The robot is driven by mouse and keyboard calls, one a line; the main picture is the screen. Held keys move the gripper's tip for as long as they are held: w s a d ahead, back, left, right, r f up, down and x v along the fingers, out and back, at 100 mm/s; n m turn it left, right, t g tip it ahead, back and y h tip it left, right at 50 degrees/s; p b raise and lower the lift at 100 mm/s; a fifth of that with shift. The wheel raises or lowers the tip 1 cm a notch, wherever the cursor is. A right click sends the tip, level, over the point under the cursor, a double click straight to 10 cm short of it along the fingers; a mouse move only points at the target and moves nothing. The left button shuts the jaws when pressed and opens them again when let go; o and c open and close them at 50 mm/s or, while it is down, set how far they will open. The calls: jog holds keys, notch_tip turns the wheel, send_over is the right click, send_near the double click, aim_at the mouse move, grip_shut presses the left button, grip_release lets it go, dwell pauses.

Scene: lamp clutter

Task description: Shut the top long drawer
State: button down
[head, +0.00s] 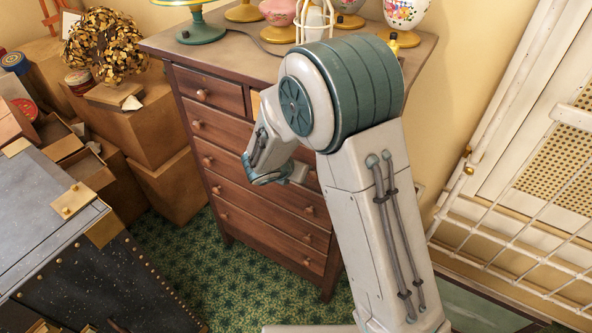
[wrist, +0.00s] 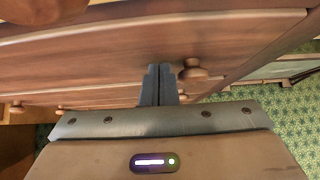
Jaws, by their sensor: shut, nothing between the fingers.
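The wooden dresser (head: 215,50) stands against the wall. Its top long drawer (head: 222,135) lies below a small drawer (head: 215,92); a round knob (head: 196,125) shows at its left end. My arm hides its right part, and I cannot tell how far out it stands. I cannot tell whether the fingertips touch the wood.
Lamps stand on the dresser top, including a green one (head: 201,28) and a floral one (head: 404,12). Cardboard boxes (head: 150,125) crowd the left, and a dark trunk (head: 100,275) is front left. A white metal rack (head: 515,250) stands right. Green carpet (head: 180,245) is clear before the dresser.

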jog(key=s+a+f+b+v, duration=0.1)
jog(key=f+v, duration=0.1)
jog(key=v, duration=1.1)
jog(key=shift+s, duration=0.3)
jog(key=s+d+r+m+g, duration=0.2)
jog(key=s+d+m, duration=0.1)
jog(key=d+m, duration=0.35)
jog(key=s+d+r+m+g, duration=0.2)
jog(key=d+m, duration=0.3)
jog(key=d, duration=0.2)
jog(key=s+d+r+m+y, duration=0.1)
jog(key=s+d+m+y, duration=0.1)
jog(key=s+m, duration=0.4)
jog(key=s+d+r+m+g+y, duration=0.1)
jog(key=s+d+r+m+y, duration=0.1)
jog(key=s+d+m, duration=0.2)
jog(key=s+m, duration=0.3)
jog(key=m, duration=0.5)
jog(key=shift+d+r+y, duration=0.2)
jog(key=shift+d+y, duration=0.1)
jog(key=shift+y, duration=0.1)
